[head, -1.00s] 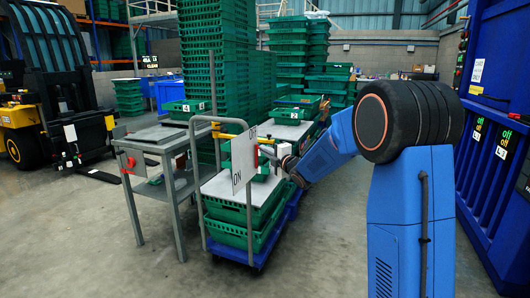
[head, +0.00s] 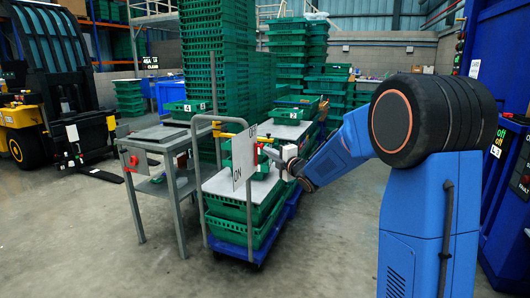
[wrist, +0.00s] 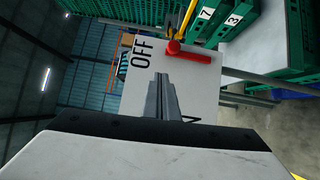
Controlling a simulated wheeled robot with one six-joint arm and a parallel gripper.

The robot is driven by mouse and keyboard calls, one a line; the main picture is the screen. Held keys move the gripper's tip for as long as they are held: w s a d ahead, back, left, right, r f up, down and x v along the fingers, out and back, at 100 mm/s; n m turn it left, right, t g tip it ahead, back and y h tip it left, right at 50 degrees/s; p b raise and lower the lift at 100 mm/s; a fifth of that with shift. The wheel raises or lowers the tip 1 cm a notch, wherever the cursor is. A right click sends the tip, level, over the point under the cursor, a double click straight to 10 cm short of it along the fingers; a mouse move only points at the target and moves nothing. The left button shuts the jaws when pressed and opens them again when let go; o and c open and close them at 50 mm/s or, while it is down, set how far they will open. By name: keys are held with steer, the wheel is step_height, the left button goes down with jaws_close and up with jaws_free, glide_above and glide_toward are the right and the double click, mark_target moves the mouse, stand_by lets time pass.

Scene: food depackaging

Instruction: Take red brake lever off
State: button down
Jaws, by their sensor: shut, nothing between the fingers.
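The red brake lever (wrist: 195,54) is on a white sign panel (wrist: 205,85) in the wrist view. Its round pivot is at the left and its bar points right. The word OFF stands left of the pivot; part of an N shows low on the panel. My gripper (wrist: 161,78) is shut and empty, its fingers over the panel, below the lever in the picture and apart from it in the image. In the head view, the panel (head: 244,158) stands at the cart's handle end, my gripper just right of it; the lever there is small and partly hidden.
A blue cart (head: 232,249) carries green crates (head: 230,229) below the panel. A grey metal table (head: 163,133) stands close at its left. Tall green crate stacks rise behind. A yellow forklift (head: 18,136) is at far left. The floor in front is clear.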

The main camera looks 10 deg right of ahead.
steer(key=shift+r+v, duration=0.15)
steer(key=shift+v, duration=1.15)
steer(key=shift+r+v, duration=0.2)
steer(key=shift+v, duration=1.15)
steer(key=s+d+f+m+g+h, duration=0.2)
steer(key=s+m+g+h, duration=0.15)
steer(key=s+m, duration=0.55)
steer(key=s+d+f+m+g+h, duration=0.1)
steer(key=s+d+m+g+h, duration=0.2)
steer(key=s, duration=0.9)
steer(key=s+a+f+m+g, duration=0.1)
steer(key=s+f+m+g, duration=0.1)
steer(key=s, duration=0.8)
steer(key=s+a+f+m+g, duration=0.2)
steer(key=s+f+m, duration=0.2)
steer(key=s, duration=0.6)
steer(key=s+a+f+m+g, duration=0.1)
steer(key=s+f+m, duration=0.3)
steer(key=s, duration=0.6)
steer(key=shift+a+g, duration=0.2)
steer(key=shift+g, duration=0.35)
